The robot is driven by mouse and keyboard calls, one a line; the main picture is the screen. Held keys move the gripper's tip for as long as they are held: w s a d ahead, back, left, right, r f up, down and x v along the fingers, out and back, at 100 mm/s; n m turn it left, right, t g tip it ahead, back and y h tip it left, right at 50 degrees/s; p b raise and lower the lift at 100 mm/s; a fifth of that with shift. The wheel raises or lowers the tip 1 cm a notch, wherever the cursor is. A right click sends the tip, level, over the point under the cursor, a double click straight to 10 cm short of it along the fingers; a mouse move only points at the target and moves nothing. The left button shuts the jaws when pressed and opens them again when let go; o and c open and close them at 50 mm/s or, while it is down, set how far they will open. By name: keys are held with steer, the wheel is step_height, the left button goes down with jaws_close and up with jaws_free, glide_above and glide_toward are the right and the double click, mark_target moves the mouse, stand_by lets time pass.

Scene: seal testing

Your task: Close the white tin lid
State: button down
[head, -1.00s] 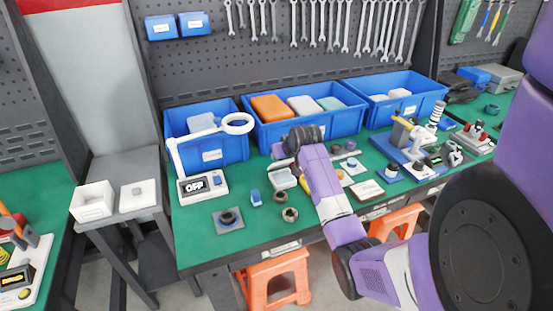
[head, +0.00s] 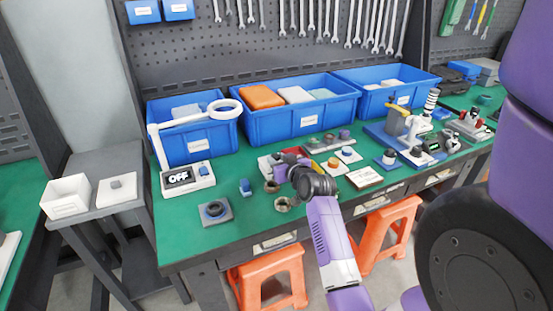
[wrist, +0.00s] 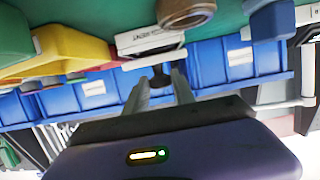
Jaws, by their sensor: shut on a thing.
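The white tin (wrist: 150,40) shows in the wrist view, upside down, as a pale box with a lettered label, just beyond my fingertips. In the head view my wrist hides most of it, and a pale edge (head: 265,164) shows beside the gripper. My gripper (wrist: 160,82) reaches to the tin's edge with a finger on each side of a small dark gap. It is shut on what looks like the tin's lid, though the contact is hard to make out. In the head view my gripper (head: 279,163) is low over the green table, and the lid's angle is hidden.
Blue bins (head: 300,119) stand along the back of the table. A white ring-arm lamp (head: 190,122) and an OFF display box (head: 188,178) are to the left. Nuts (head: 284,204), a blue block (head: 246,187) and a round-topped plate (head: 215,211) lie near the front.

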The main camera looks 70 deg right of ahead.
steer(key=shift+s+a+f, duration=0.15)
steer(key=shift+s+f, duration=0.1)
steer(key=shift+f, duration=0.75)
steer(key=c, duration=1.1)
jaws_free()
steer(key=shift+w, duration=0.1)
steer(key=shift+r, duration=0.35)
steer(key=v, duration=0.7)
steer(key=shift+a, duration=0.2)
steer(key=shift+s, duration=0.25)
